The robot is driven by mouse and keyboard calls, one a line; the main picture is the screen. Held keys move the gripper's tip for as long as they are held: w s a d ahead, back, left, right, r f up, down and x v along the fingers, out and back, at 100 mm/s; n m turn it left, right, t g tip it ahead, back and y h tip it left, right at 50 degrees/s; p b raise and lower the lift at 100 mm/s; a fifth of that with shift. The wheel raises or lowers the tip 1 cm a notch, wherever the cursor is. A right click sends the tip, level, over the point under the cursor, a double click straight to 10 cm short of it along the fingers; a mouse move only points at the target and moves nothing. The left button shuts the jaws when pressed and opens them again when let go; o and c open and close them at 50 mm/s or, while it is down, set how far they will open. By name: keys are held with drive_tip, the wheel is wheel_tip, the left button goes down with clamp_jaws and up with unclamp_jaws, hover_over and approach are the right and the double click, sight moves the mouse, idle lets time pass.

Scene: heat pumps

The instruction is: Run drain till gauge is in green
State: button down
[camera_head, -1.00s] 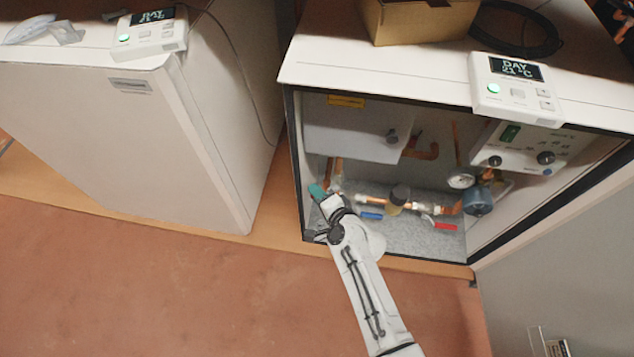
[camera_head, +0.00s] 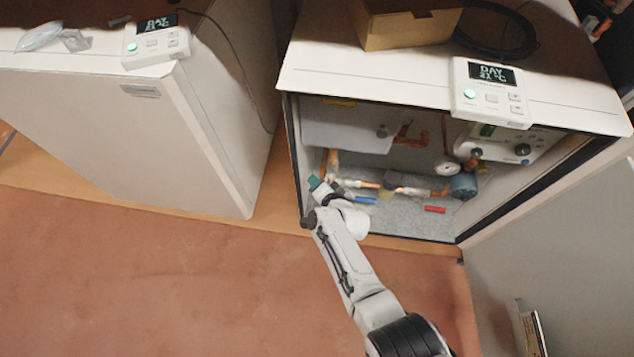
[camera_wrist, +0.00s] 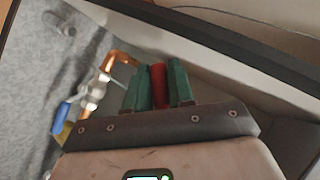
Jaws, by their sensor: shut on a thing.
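My gripper (camera_head: 314,183) reaches into the lower left of the open heat pump cabinet in the head view. In the wrist view its green fingers (camera_wrist: 157,88) are shut on a red handle (camera_wrist: 159,86), which shows as a narrow strip between them. The handle's mount, and whether any water flows, are hidden. The round white gauge (camera_head: 447,168) sits among the pipes at the right; its needle and green zone are too small to read.
A blue handle (camera_head: 364,200) and another red handle (camera_head: 435,209) lie along the copper pipe (camera_head: 360,184). The blue one also shows in the wrist view (camera_wrist: 60,116). The cabinet's left wall is close beside my gripper. A cardboard box (camera_head: 405,28) stands on top.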

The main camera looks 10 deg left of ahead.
drive_tip(key=shift+s+f, duration=0.1)
drive_tip(key=c, duration=1.1)
unclamp_jaws()
drive_tip(key=shift+s+d+r+p, duration=0.1)
drive_tip(key=shift+d+r+p, duration=0.05)
drive_tip(key=shift+r+p, duration=0.2)
drive_tip(key=p+v, duration=0.7)
drive_tip(key=v, duration=0.3)
drive_tip(key=shift+s+d+f, duration=0.15)
